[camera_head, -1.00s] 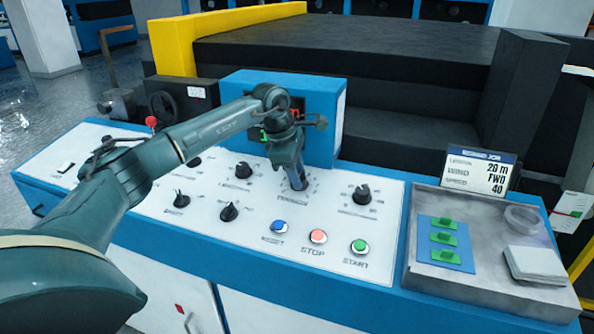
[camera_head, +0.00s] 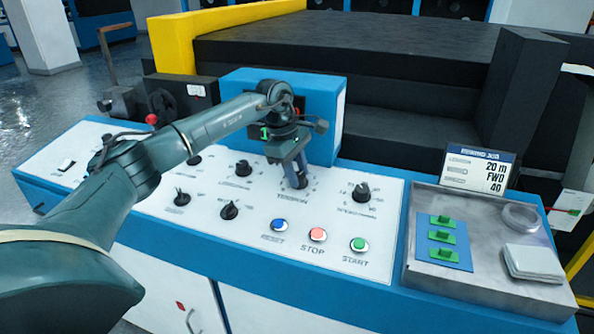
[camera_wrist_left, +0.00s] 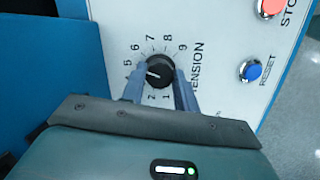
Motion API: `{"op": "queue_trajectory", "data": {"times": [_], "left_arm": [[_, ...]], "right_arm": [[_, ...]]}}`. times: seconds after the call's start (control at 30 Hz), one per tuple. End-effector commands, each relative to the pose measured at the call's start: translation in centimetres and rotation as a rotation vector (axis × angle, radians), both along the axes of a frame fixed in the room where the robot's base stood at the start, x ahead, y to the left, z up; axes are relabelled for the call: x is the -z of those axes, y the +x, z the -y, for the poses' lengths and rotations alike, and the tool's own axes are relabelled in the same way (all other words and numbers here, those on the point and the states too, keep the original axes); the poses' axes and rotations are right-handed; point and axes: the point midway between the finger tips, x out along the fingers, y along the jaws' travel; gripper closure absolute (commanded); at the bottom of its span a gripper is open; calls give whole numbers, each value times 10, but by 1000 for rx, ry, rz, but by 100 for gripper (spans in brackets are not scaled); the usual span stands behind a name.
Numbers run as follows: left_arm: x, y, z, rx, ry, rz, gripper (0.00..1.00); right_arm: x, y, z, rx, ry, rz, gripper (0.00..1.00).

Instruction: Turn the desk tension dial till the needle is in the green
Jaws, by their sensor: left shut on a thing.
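The tension dial is a black knob on the white desk panel, with TENSION printed beside it. In the left wrist view the dial (camera_wrist_left: 160,74) has a ring of numbers, and its white mark points left, near the 4. In the head view the gripper covers most of the dial. The display on the blue box (camera_head: 328,110) behind is mostly hidden by my arm; no needle can be made out. My right gripper is out of view.
Other black knobs stand close by, one to the right (camera_head: 361,192) and one to the left (camera_head: 243,168). Blue reset (camera_head: 279,225), red stop (camera_head: 318,234) and green start (camera_head: 359,244) buttons lie in front. A metal tray (camera_head: 425,275) is at the right.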

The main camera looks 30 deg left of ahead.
Motion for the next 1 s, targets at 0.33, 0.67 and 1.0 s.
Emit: {"op": "queue_trajectory", "data": {"times": [0.33,0.67,1.0], "left_arm": [[-1,0,0,-1,0,2,53],[-2,0,0,-2,0,1,48],[-55,-9,-10,-2,0,7,48]], "right_arm": [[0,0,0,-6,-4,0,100],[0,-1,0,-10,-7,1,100],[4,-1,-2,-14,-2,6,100]]}}
